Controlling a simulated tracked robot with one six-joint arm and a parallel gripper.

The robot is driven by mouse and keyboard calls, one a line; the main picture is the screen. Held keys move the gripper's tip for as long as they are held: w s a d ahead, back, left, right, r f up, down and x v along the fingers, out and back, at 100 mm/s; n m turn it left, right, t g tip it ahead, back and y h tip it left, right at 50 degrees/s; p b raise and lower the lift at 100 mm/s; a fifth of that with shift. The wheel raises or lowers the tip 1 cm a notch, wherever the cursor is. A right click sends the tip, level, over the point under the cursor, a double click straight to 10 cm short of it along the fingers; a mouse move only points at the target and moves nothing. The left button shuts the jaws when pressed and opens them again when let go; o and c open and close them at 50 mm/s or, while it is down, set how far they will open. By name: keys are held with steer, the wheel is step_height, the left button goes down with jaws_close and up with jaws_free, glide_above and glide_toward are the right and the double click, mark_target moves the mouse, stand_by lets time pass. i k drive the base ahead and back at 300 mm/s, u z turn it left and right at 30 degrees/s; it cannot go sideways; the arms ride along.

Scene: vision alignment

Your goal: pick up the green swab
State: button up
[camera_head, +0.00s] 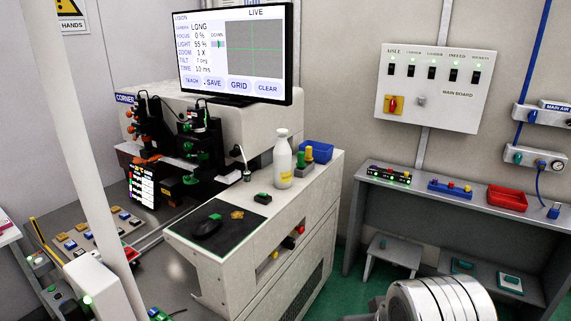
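A small green upright piece (301,159) stands in a low grey holder on the white cabinet top, to the right of the white bottle. It may be the green swab, but it is too small to be sure. A yellow piece with a red part (309,153) stands right beside it. My gripper is not recognisable in this view, so its distance to the green piece does not show.
The white bottle (283,160) stands left of the holder and a blue bin (318,152) behind it. A dark mat (216,235) with a black mouse covers the cabinet's front. A monitor (236,55) overhangs the machine. A grey bench (455,205) stands at right.

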mark_target(301, 163)
steer(key=z, duration=0.05)
steer(key=i, duration=1)
steer(key=u, duration=0.05)
